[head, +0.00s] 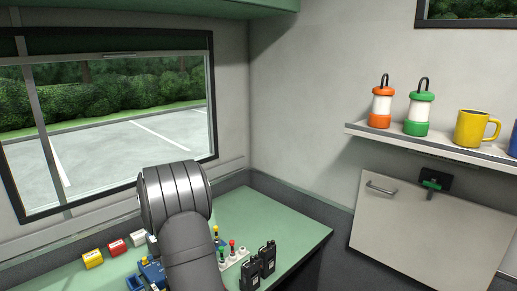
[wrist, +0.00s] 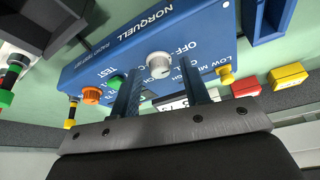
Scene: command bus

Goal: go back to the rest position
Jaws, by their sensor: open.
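My gripper (wrist: 160,68) shows in the wrist view, open, with two dark fingers apart and nothing held between them. It points at a blue NORQUELL test box (wrist: 215,40) with a white round knob (wrist: 159,65), which shows between the fingertips. I cannot tell how far the tips are from the knob. Orange (wrist: 91,95) and green (wrist: 116,82) knobs sit to the left on the same face. In the head view my arm covers much of the bench, and only part of the blue box (head: 152,272) shows; my gripper is hidden there.
Yellow (head: 92,259) and red (head: 117,247) blocks stand on the green bench (head: 290,222) left of my arm. Two black radios (head: 258,265) and a white holder (head: 234,258) stand to its right. A shelf (head: 430,143) carries lanterns and mugs. The bench's back right is clear.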

